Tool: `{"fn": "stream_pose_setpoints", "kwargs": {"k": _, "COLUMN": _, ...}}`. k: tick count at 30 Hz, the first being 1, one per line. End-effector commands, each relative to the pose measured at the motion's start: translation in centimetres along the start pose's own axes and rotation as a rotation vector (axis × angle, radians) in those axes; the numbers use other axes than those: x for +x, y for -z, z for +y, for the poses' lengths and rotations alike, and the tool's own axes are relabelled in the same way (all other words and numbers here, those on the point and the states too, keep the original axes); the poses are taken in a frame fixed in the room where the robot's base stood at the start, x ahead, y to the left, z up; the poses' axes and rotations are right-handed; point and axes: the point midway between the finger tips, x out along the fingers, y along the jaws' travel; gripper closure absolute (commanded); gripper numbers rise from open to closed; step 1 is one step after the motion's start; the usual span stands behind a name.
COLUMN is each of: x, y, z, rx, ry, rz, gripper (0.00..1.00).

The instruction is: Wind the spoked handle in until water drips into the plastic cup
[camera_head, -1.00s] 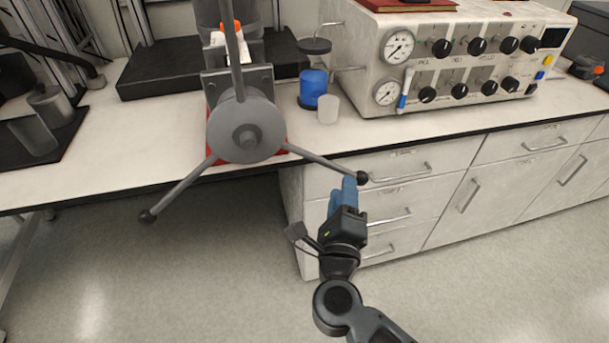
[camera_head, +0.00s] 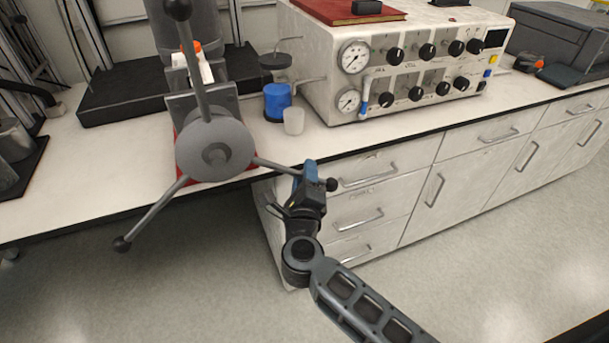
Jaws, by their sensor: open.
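The spoked handle (camera_head: 215,152) is a grey round hub with rod spokes ending in black balls. One spoke points up, one to the lower left and one to the right, slightly down. My gripper (camera_head: 311,168), with blue fingers, is at the outer end of the right spoke, just left of its ball. The fingers are open and overlap the spoke in the picture; I cannot tell whether they touch it. The plastic cup (camera_head: 293,122) is small, translucent and upright on the bench, right of the hub. No drip can be made out.
A blue container (camera_head: 277,101) stands behind the cup. A control box (camera_head: 400,70) with gauges and black knobs is to the right on the white bench (camera_head: 100,185). Drawers (camera_head: 365,215) are behind my gripper. The floor in front is clear.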

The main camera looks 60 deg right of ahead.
Motion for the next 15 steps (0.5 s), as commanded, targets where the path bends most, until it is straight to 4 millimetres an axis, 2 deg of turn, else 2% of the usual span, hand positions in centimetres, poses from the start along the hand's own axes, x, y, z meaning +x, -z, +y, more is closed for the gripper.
{"fn": "stream_pose_setpoints", "kwargs": {"k": 4, "x": -0.01, "y": 0.0, "z": 0.01, "rx": 0.0, "ry": 0.0, "rz": 0.0, "gripper": 0.6}}
{"fn": "stream_pose_setpoints", "kwargs": {"k": 15, "x": -0.04, "y": -0.01, "z": 0.02, "rx": 0.0, "ry": 0.0, "rz": 0.0, "gripper": 0.95}}
